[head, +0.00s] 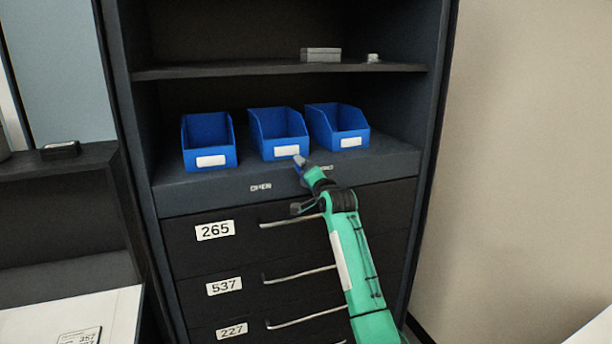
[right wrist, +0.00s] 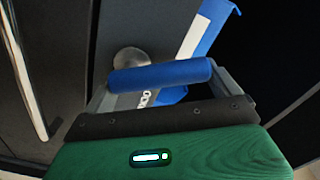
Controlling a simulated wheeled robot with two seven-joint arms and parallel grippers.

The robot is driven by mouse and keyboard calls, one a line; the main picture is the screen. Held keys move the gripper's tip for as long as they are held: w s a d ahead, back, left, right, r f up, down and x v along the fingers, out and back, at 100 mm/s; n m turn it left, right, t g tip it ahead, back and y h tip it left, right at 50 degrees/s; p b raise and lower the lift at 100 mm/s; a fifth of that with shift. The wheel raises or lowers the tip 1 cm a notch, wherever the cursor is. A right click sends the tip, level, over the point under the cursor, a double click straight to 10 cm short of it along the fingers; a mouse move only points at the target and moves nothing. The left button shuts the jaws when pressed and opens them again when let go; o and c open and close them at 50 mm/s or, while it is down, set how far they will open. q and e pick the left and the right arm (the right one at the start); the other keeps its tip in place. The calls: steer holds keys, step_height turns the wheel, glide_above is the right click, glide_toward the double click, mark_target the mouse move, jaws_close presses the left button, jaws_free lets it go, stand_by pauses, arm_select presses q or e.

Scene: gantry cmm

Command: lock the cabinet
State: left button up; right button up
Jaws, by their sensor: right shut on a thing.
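The dark cabinet (head: 180,196) stands ahead with its drawers closed. On its front ledge an "OPEN" label (head: 260,187) shows to the left of my right gripper (head: 306,173); a second label (head: 325,169) to the right is partly covered and unreadable. In the right wrist view my right gripper (right wrist: 163,92) is shut on a blue bar-shaped handle (right wrist: 160,77), which lies across between the fingers. A round silver boss (right wrist: 130,58) is just behind the handle. How the two join is hidden. My left gripper is not in view.
Blue bins (head: 209,142) stand in a row on the ledge just behind my right gripper. Drawer handles (head: 300,275) stick out below, beside my right arm. A grey box (head: 321,55) lies on the upper shelf. A wall (head: 520,150) is at right.

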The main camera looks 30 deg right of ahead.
steer(key=m+p, duration=0.1)
steer(key=m, duration=0.1)
steer(key=d+m, duration=0.1)
steer(key=m, duration=0.1)
steer(key=shift+s+d+r+p, duration=0.1)
steer(key=shift+s+p, duration=0.05)
steer(key=shift+p, duration=0.25)
steer(key=shift+s+d+f+m+p, duration=0.1)
steer(key=shift+d+m+p, duration=0.15)
steer(key=shift+m, duration=0.35)
steer(key=shift+d+f+m+p, duration=0.1)
steer(key=shift+m+p, duration=0.1)
steer(key=shift+m, duration=0.4)
steer(key=o, duration=1)
steer(key=shift+o, duration=0.2)
steer(key=shift+s+a+f+b, duration=0.1)
steer(key=shift+s+b, duration=0.2)
steer(key=shift+s, duration=0.25)
steer(key=b+v, duration=0.4)
steer(key=v, duration=0.8)
steer(key=shift+s, duration=0.35)
